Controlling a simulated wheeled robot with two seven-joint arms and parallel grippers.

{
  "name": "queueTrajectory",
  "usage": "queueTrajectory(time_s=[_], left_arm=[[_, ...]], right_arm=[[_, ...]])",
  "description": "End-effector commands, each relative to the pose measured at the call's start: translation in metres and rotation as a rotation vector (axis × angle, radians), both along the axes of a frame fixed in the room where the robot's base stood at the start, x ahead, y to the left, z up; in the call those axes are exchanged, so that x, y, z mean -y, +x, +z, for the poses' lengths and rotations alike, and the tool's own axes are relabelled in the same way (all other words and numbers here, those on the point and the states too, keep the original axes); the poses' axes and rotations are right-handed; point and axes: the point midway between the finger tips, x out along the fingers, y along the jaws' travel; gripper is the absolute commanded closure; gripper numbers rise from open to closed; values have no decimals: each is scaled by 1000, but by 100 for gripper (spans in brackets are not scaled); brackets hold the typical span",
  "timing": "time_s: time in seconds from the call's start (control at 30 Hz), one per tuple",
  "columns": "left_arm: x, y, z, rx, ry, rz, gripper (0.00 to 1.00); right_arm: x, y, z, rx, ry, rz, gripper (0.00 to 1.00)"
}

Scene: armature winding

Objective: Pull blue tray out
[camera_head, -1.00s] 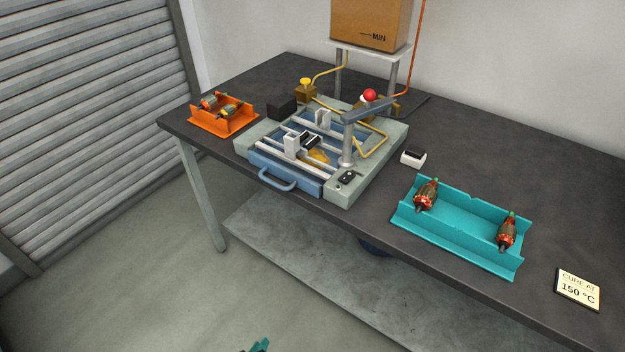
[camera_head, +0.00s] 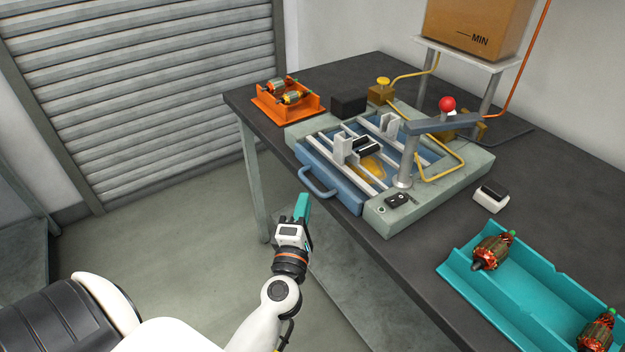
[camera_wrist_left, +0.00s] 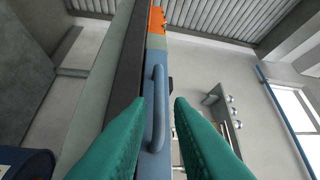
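The blue tray (camera_head: 345,192) sits in the pale grey fixture on the dark bench, its front face flush with the bench's front edge side. Its blue loop handle (camera_head: 319,192) points out from that face. My left gripper (camera_head: 302,207) is just in front of and below the handle, apart from it. In the left wrist view the teal fingers (camera_wrist_left: 158,102) are spread open, with the handle (camera_wrist_left: 156,112) showing in line with the gap between them. Nothing is held. My right gripper is not in view.
A swing arm with a red knob (camera_head: 447,104) stands over the fixture (camera_head: 385,225). An orange tray (camera_head: 290,108) with armatures is at the left, a teal tray (camera_head: 535,302) with armatures at the right. Floor in front of the tray is open.

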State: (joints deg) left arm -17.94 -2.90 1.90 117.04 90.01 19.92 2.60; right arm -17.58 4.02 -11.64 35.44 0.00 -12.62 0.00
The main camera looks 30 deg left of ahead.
Motion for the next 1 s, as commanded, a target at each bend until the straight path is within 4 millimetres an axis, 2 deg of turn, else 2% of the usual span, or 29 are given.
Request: queueTrajectory(time_s=[0.03,0.2,0.4,0.77,0.9,1.0], left_arm=[[-4,11,5,3,1,-1,80],[-16,39,8,1,3,1,80],[-24,58,9,-1,2,-1,80],[-26,62,9,-1,3,-1,80],[-26,62,9,-1,2,-1,100],[-26,62,9,-1,2,-1,100]], right_arm=[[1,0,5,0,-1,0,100],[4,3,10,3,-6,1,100],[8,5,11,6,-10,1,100],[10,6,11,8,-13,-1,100],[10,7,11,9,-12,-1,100],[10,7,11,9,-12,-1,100]])
